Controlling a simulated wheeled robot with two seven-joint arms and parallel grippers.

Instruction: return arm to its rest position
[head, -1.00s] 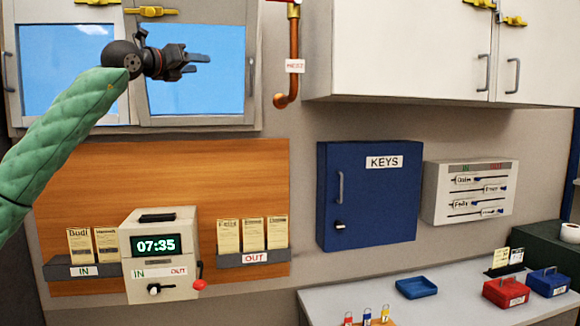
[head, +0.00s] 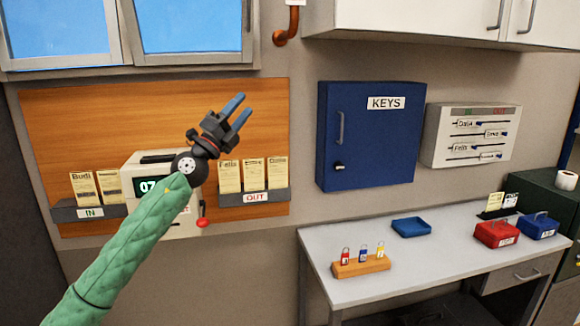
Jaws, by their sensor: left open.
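My left gripper (head: 235,112) is open and empty, its two blue-grey fingers pointing up and to the right in the head view. It is in front of the wooden board, above the OUT card rack (head: 254,197). My left arm (head: 130,245), in a green quilted sleeve, comes in from the lower left. It covers part of the time clock (head: 146,172), whose display is mostly hidden. My right gripper is not in view.
A closed blue KEYS cabinet (head: 366,150) hangs right of the board (head: 60,125). Below it, a table (head: 350,232) bears a wooden padlock stand (head: 362,266), a blue tray (head: 411,228), a red box (head: 497,235) and a blue box (head: 538,226).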

